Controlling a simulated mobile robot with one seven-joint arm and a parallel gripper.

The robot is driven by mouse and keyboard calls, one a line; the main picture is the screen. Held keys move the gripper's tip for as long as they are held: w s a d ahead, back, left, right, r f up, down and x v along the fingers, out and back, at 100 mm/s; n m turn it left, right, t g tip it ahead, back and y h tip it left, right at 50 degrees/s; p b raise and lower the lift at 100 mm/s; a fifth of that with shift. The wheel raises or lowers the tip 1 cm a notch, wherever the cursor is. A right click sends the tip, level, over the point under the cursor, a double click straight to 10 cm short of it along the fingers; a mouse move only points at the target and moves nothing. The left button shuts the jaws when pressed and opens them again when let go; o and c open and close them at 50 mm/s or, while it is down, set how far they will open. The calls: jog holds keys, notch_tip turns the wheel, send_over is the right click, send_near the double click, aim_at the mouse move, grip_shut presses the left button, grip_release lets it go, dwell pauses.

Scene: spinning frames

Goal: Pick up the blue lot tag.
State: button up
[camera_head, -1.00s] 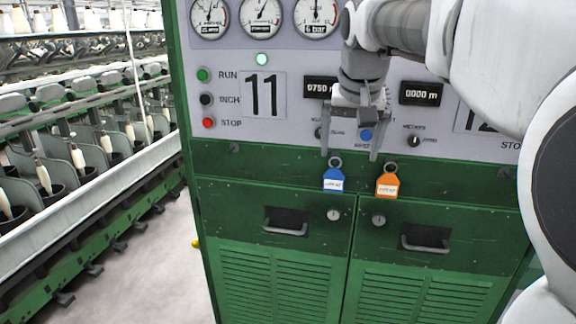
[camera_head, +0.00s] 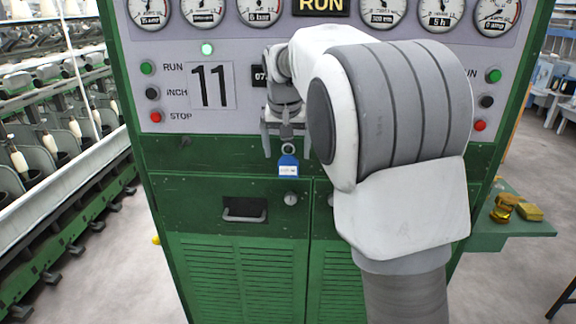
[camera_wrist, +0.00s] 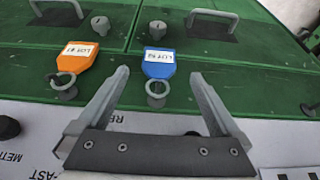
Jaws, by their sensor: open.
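The blue lot tag (camera_head: 288,168) has a white label and hangs from a ring on the green front of the cabinet. In the wrist view the blue tag (camera_wrist: 159,65) lies centred between my fingertips or just beyond them, its ring lying between the fingers. My gripper (camera_head: 287,153) is open and empty, its fingers on either side of the ring; it also shows in the wrist view (camera_wrist: 160,73). I cannot tell the exact depth gap to the tag.
An orange tag (camera_wrist: 77,57) hangs beside the blue one, outside my fingers; my arm hides it in the head view. A drawer handle (camera_head: 243,214) and a lock (camera_head: 291,198) are below. A green side shelf (camera_head: 510,225) holds brass-coloured pieces.

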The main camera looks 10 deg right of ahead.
aim_at(288, 161)
jog(key=shift+p+x, duration=0.35)
jog(key=shift+x, duration=2.75)
jog(key=shift+s, duration=0.1)
jog(key=c, duration=1.4)
jog(key=shift+r, duration=0.1)
jog(key=shift+r, duration=0.6)
jog(key=shift+s, duration=0.25)
jog(key=s+a+b, duration=0.1)
jog(key=s, duration=0.4)
jog(key=s+a+b, duration=0.2)
jog(key=s, duration=0.4)
jog(key=s+a+b, duration=0.1)
jog(key=s, duration=0.5)
jog(key=shift+a+r+b, duration=0.1)
jog(key=shift+a+b, duration=0.2)
jog(key=shift+b, duration=0.05)
